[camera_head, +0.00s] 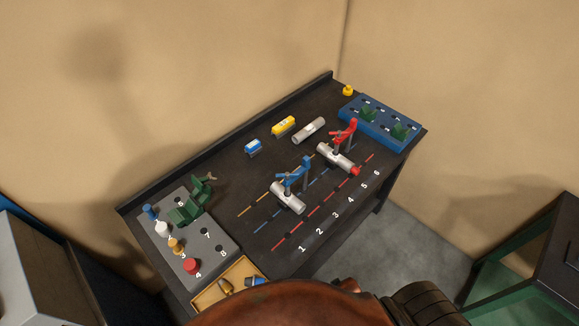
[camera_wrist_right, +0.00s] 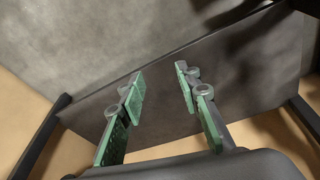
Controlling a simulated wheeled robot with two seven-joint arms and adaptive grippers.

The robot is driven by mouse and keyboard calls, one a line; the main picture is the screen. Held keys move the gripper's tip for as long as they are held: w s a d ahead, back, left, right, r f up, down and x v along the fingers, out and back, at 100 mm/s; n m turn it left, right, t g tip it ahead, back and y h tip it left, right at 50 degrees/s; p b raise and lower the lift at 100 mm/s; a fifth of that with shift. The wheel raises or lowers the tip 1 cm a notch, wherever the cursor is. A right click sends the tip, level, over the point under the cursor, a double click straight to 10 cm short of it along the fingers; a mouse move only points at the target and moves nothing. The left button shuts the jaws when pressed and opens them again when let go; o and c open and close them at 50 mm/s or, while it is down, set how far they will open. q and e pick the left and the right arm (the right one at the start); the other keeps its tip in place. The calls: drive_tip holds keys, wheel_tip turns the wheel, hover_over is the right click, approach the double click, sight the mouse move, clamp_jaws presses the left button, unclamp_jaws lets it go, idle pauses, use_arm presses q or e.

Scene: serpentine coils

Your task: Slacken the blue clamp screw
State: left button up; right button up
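The blue clamp (camera_head: 294,177) stands on the dark workbench (camera_head: 262,222), left of the red clamp. A silver cylinder (camera_head: 287,198) lies at its foot on the near side. The clamp's screw is too small to make out apart from the blue body. My right gripper (camera_wrist_right: 160,92) is open and empty in the right wrist view, its two green-padded fingers well apart. It faces a dark flat surface, and no clamp shows there. My left gripper is in neither view.
The red clamp (camera_head: 346,133) stands further right with another silver cylinder (camera_head: 335,157). A grey board (camera_head: 214,258) with coloured knobs and a green device (camera_head: 187,210) is at left. A blue board (camera_head: 380,122) is at back right, a wooden tray (camera_head: 210,294) at front.

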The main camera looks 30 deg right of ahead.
drive_tip(key=w+r+t+p, duration=0.25)
drive_tip(key=w+r, duration=0.25)
drive_tip(key=r, duration=1.4)
drive_tip(key=w+r+t+p, duration=0.1)
drive_tip(key=w+r+p, duration=0.35)
drive_tip(key=r, duration=1.45)
drive_tip(key=w+a+r+n+t+y+b, duration=0.15)
drive_tip(key=w+a+r+t, duration=0.25)
drive_tip(key=w+a+r, duration=0.6)
drive_tip(key=w+a+r+n+t+y+p, duration=0.1)
drive_tip(key=w+a+r+n+t, duration=0.2)
drive_tip(key=w+r, duration=0.7)
drive_tip(key=w+a+r+n+g+y, duration=0.1)
drive_tip(key=w+a+r+n+y, duration=0.15)
drive_tip(key=a+n+y, duration=0.5)
drive_tip(key=w+a+r+n+g+y, duration=0.2)
drive_tip(key=w+a+y, duration=0.2)
drive_tip(key=a, duration=0.6)
drive_tip(key=n+g+h, duration=0.1)
drive_tip(key=g+h, duration=0.8)
drive_tip(key=g, duration=0.1)
approach(288, 173)
drive_tip(key=f, duration=0.2)
drive_tip(key=shift+t, duration=0.25)
drive_tip(key=x, duration=0.3)
drive_tip(key=p+x, duration=0.1)
drive_tip(key=x, duration=0.3)
drive_tip(key=shift+s+a, duration=0.2)
drive_tip(key=shift+a, duration=0.25)
